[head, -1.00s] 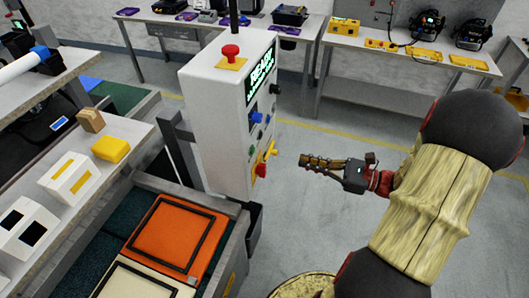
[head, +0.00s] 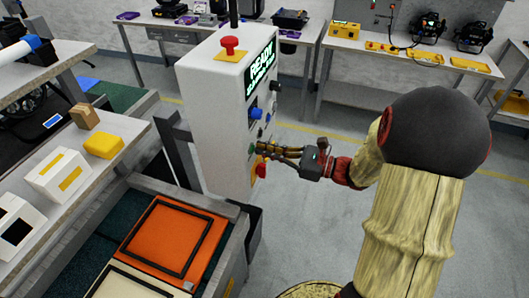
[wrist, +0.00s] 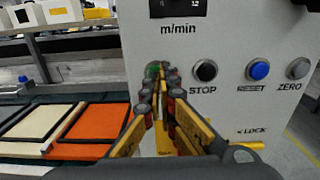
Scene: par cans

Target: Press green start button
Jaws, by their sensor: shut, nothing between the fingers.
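The white control box (head: 212,125) stands in the middle of the head view, its button panel facing right. The green button (wrist: 152,71) shows in the wrist view, left of the black STOP button (wrist: 206,71). My fingertips partly cover it. My gripper (head: 262,147) is shut and empty, its fingertips at the panel in the head view. In the wrist view the shut fingertips (wrist: 161,80) line up with the green button's right and lower part. I cannot tell whether they touch it.
A blue RESET button (wrist: 258,71) and a grey ZERO button (wrist: 298,68) sit right of STOP. A red mushroom button (head: 229,45) is on top of the box. An orange framed panel (head: 172,238) lies on the conveyor. Open floor lies right of the box.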

